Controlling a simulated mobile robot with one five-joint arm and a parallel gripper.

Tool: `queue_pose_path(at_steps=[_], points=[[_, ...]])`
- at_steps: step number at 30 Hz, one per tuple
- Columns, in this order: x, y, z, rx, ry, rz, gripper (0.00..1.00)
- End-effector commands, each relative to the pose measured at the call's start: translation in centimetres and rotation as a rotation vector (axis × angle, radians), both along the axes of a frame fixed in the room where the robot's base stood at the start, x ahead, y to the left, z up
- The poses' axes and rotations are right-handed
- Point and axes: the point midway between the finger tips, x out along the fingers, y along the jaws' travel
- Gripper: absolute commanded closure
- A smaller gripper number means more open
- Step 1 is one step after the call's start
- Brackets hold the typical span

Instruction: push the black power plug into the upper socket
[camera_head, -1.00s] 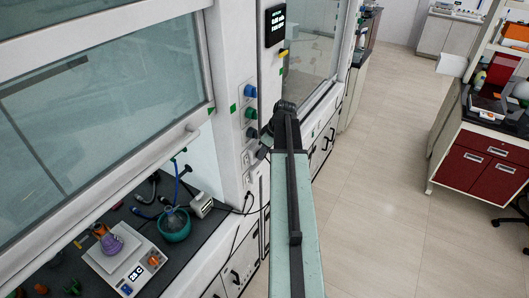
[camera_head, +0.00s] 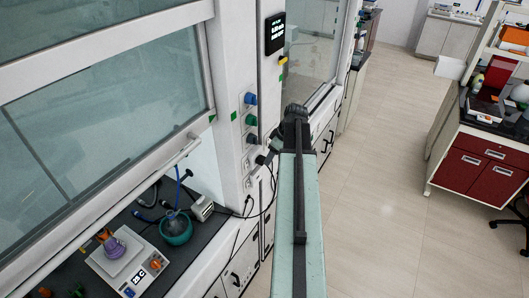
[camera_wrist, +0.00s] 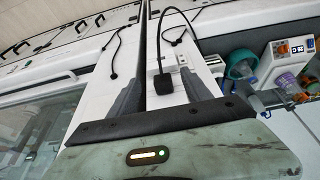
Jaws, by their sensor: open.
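The black power plug (camera_wrist: 163,83) shows in the wrist view between my finger tips, with its cable looping up and away. It sits at the white socket panel, at the upper socket position; whether it is fully pressed in I cannot tell. In the head view the plug (camera_head: 261,160) is a small dark shape against the upper socket, and the lower socket (camera_head: 247,183) is below it. My gripper (camera_wrist: 164,76) is open, with one grey finger on each side of the plug and gaps visible between. The upper socket's face is mostly hidden.
Blue (camera_head: 250,99) and green (camera_head: 251,119) knobs sit above the sockets. A second black cable (camera_wrist: 116,50) hangs nearby. The left hood bench holds a teal vessel (camera_head: 175,229) and a scale (camera_head: 122,255). The floor (camera_head: 380,200) at right is clear.

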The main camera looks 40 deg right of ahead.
Motion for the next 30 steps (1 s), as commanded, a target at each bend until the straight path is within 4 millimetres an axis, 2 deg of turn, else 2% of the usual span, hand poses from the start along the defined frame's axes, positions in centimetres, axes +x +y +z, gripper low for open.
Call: queue_pose_path(at_steps=[1, 3, 6, 10, 15, 30], points=[[-1.7, -0.2, -0.2, 0.001, 0.000, -0.005, 0.43], [-3.5, -0.6, -0.2, 0.001, 0.000, -0.005, 0.43], [-5.7, -1.2, -0.2, 0.000, 0.000, -0.004, 0.43], [-7.6, -1.7, -0.2, 0.001, 0.000, -0.002, 0.43], [-8.5, -2.0, -0.2, 0.000, 0.000, 0.000, 0.43], [-8.4, -2.0, -0.2, 0.000, 0.000, 0.000, 0.43]])
